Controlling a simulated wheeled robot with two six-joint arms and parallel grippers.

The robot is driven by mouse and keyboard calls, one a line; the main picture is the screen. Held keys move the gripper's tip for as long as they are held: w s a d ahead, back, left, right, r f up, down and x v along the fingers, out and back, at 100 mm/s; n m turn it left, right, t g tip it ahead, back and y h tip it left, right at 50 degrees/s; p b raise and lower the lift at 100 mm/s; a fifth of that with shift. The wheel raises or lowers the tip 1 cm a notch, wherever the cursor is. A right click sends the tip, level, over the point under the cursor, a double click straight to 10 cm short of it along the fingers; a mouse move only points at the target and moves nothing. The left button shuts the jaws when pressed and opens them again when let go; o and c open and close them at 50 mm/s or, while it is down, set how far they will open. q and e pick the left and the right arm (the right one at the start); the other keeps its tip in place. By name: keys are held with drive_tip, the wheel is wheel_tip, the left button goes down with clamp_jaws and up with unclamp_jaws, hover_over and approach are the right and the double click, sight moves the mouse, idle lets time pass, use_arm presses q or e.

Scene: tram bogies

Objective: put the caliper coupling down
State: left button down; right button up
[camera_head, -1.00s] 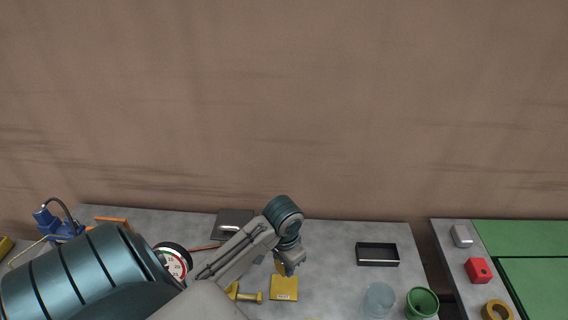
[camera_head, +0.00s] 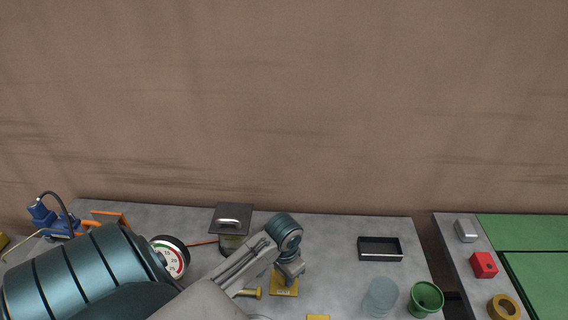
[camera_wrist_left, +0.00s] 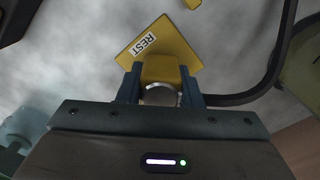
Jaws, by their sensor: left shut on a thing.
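My left gripper (camera_head: 291,276) reaches down over the yellow rest plate (camera_head: 284,289) on the grey bench. In the left wrist view its fingers (camera_wrist_left: 160,88) are shut on the caliper coupling (camera_wrist_left: 160,69), which shows as a yellow block with a silver round end. A black hose (camera_wrist_left: 255,92) runs in from the right to the fingers. The rest plate with its "REST" label (camera_wrist_left: 143,44) lies just beyond the coupling. I cannot tell whether the coupling touches the plate. My right gripper is not in view.
A lidded container (camera_head: 232,217) and a round gauge (camera_head: 171,259) stand left of the gripper. A yellow piece (camera_head: 249,293) lies beside the plate. A black tray (camera_head: 380,249), a clear cup (camera_head: 381,296) and a green cup (camera_head: 426,298) stand to the right. Bench between plate and tray is clear.

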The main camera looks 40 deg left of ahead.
use_arm(q)
drive_tip(key=shift+f, duration=0.5)
drive_tip(key=c, duration=1)
unclamp_jaws()
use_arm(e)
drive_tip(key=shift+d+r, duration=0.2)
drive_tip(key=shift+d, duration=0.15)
use_arm(q)
drive_tip(key=shift+r, duration=0.1)
drive_tip(key=shift+r, duration=0.2)
wheel_tip(320, 180, up, 5)
drive_tip(key=shift+b, duration=0.35)
wheel_tip(320, 180, up, 6)
drive_tip(key=p, duration=0.6)
drive_tip(key=shift+r, duration=0.25)
drive_tip(key=shift+r+p, duration=0.6)
drive_tip(key=shift+p, duration=0.1)
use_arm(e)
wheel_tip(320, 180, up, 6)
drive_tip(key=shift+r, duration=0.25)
use_arm(q)
drive_tip(key=shift+f, duration=0.1)
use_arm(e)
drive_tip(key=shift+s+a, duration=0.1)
